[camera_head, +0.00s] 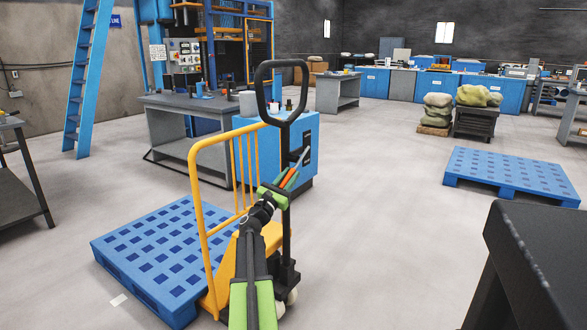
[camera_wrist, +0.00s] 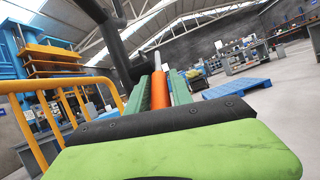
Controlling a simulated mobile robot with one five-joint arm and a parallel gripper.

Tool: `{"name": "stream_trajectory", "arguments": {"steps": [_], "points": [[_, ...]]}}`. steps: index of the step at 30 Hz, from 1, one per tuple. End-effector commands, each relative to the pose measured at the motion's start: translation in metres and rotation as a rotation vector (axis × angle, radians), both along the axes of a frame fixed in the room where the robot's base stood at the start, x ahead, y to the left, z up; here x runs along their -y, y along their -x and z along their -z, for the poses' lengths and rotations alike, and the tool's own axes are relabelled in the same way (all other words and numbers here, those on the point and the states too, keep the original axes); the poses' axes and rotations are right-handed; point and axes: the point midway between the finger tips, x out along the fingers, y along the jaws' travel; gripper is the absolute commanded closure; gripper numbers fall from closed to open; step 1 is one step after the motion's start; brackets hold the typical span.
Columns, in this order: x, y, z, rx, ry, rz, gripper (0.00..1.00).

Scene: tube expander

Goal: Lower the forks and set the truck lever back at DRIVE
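The pallet truck stands in front of me, with a yellow frame (camera_head: 197,190) and a black tiller handle (camera_head: 283,66) that ends in a loop. Its forks are hidden at the blue pallet (camera_head: 150,250), so I cannot tell their height. My gripper (camera_head: 287,180) is at the black tiller post, below the loop. In the wrist view its two green fingers (camera_wrist: 168,88) stand apart, with an orange lever-like piece (camera_wrist: 160,92) between them. The piece is close to the left finger, and a pale gap shows on its right. I can read no lever marking.
A grey workbench (camera_head: 185,105) and a blue cabinet (camera_head: 305,150) stand behind the truck. Another blue pallet (camera_head: 510,172) lies on the right. A dark table corner (camera_head: 545,255) is at the near right. The floor between is clear.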

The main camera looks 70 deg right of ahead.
Motion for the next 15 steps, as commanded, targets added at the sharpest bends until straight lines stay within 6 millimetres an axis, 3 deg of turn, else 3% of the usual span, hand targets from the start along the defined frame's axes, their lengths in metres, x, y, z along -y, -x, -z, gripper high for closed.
{"name": "stream_trajectory", "arguments": {"steps": [3, 15], "points": [[0.0000, -0.0004, 0.0000, 0.000, -0.001, -0.001, 0.57], [-0.0041, -0.0019, 0.0027, 0.000, -0.001, -0.003, 0.57]]}}
